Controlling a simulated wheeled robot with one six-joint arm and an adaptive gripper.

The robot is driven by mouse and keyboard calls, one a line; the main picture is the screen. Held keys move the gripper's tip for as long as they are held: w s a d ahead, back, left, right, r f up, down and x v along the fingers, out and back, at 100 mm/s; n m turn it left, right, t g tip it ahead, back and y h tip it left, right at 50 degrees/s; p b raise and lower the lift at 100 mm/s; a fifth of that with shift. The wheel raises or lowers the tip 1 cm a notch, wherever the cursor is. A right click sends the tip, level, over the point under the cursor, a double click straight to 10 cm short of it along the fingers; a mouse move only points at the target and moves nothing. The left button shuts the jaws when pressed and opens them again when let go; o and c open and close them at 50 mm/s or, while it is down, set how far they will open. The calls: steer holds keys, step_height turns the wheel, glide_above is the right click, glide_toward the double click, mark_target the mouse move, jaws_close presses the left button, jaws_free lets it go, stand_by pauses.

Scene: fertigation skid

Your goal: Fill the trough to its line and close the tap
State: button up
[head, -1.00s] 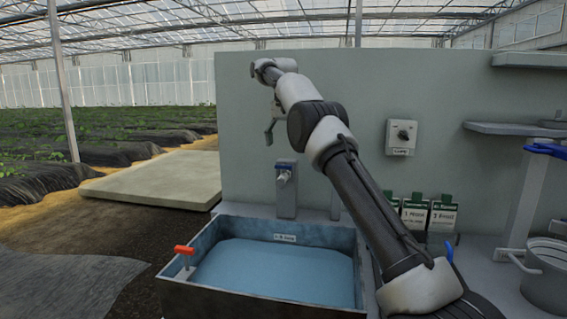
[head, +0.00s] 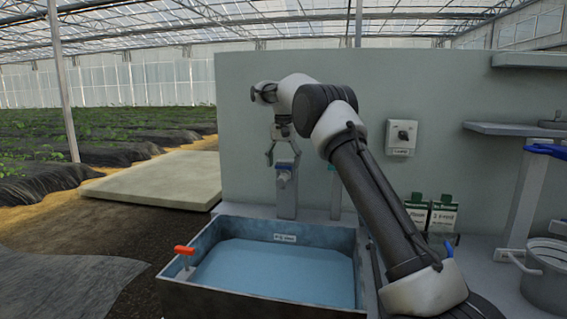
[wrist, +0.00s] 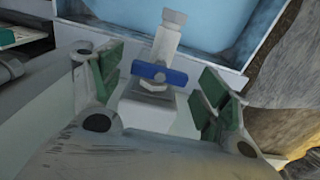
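The trough (head: 335,238) holds blue water (head: 270,268); a small white label (head: 285,238) is on its inner back wall, just above the water's edge. The tap (head: 286,188) stands on a post behind the trough. Its blue handle (wrist: 160,73) lies crosswise in the wrist view, over the white tap body. My gripper (head: 283,157) is above the tap, pointing down, fingers spread. In the wrist view its green-padded fingers (wrist: 158,82) are open on either side of the handle, with gaps. I cannot make out a stream from the spout.
A red-handled lever (head: 185,250) sits at the trough's left end. A grey wall (head: 430,90) with a switch box (head: 401,137) stands behind. Green-and-white packets (head: 443,215) and a metal bucket (head: 546,275) are to the right. A pale slab (head: 160,180) lies left.

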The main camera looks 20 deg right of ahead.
steer(key=c, duration=0.8)
steer(key=shift+n, duration=1.8)
steer(key=o, duration=1)
steer(key=shift+o, duration=0.2)
steer(key=shift+r, duration=3.75)
